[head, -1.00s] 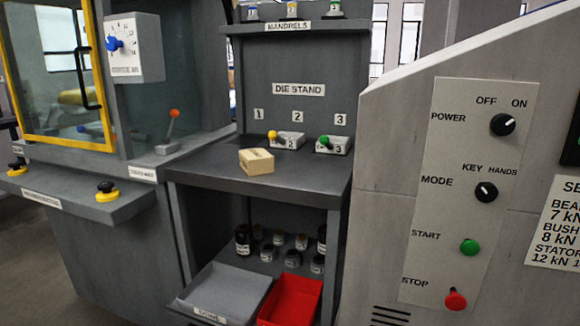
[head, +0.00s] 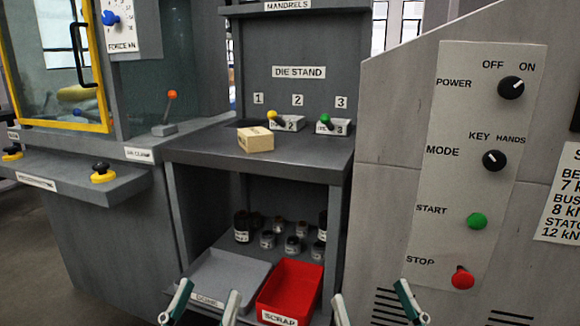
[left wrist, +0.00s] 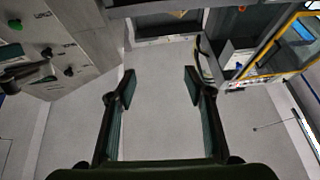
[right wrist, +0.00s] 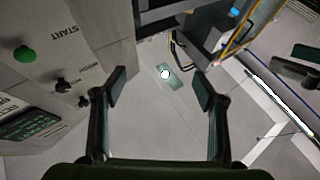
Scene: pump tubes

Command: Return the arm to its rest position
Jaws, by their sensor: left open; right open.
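My left gripper (head: 205,304) is at the bottom of the head view, its two fingers spread apart with nothing between them. It is in front of the grey tray. In the left wrist view (left wrist: 160,90) its fingers are open over bare floor. My right gripper (head: 372,300) is also at the bottom of the head view, in front of the grey control cabinet's lower vents. In the right wrist view (right wrist: 160,90) its fingers are open and empty, with the floor beyond and a small flat plate with a white disc (right wrist: 165,74) between and past them.
The control panel (head: 480,170) with knobs and buttons stands at the right. The die stand (head: 270,158) carries a tan block (head: 256,139) and two small levers. Below are several dark cylinders, a grey tray (head: 225,270) and a red scrap bin (head: 290,285). A yellow-framed machine (head: 60,124) stands left.

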